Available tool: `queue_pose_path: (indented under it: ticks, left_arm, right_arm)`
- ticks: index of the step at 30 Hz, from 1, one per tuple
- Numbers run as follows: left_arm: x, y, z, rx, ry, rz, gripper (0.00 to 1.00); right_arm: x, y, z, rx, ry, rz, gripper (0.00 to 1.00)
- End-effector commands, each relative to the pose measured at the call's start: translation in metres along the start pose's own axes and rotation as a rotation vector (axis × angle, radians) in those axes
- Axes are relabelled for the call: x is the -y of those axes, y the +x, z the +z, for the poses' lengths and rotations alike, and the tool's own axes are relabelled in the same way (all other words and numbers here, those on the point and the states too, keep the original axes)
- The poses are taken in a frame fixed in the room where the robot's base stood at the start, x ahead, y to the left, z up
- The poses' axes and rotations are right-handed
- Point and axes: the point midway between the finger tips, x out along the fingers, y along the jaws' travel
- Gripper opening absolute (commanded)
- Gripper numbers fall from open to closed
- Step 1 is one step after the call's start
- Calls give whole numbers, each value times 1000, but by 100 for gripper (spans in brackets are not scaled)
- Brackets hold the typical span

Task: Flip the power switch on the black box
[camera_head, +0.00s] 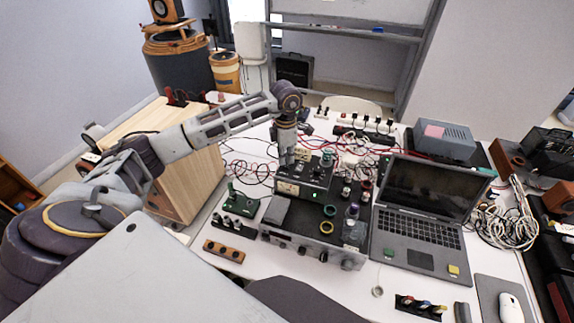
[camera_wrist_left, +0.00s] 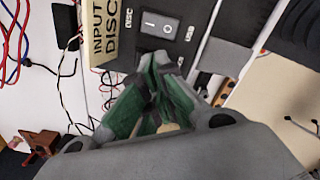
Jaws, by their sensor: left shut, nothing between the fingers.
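The black box (camera_head: 316,190) stands on top of a wider grey device in the middle of the table. My left gripper (camera_head: 288,158) points down just above its back left part, with the fingers shut and empty. In the left wrist view, the box's dark face (camera_wrist_left: 225,50) carries a grey rocker power switch (camera_wrist_left: 160,25) marked I and O. The shut green-padded fingertips (camera_wrist_left: 160,65) are close to the switch, just below it in the picture. I cannot tell whether they touch the box. The switch is not distinguishable in the head view. My right gripper is not in view.
An open laptop (camera_head: 421,215) stands right of the devices, and a wooden speaker cabinet (camera_head: 175,165) stands to the left. Loose red and black cables lie behind the box. A pale INPUT DISC label (camera_wrist_left: 105,32) is beside the switch. A mouse (camera_head: 511,307) is at front right.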

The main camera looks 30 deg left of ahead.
Motion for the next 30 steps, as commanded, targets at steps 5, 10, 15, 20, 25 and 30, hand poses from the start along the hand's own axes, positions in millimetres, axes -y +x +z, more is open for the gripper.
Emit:
queue_pose_path:
  ticks: [5,10,15,20,25,30]
  left_arm:
    - [0,2,0,0,0,0,0]
    - [0,4,0,0,0,0,0]
    - [0,5,0,0,0,0,0]
    - [0,7,0,0,0,0,0]
    - [0,8,0,0,0,0,0]
    - [0,10,0,0,0,0,0]
  right_arm:
    - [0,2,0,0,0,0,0]
    - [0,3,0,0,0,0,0]
    - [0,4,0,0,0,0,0]
    - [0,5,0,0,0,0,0]
    - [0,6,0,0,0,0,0]
    - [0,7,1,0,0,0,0]
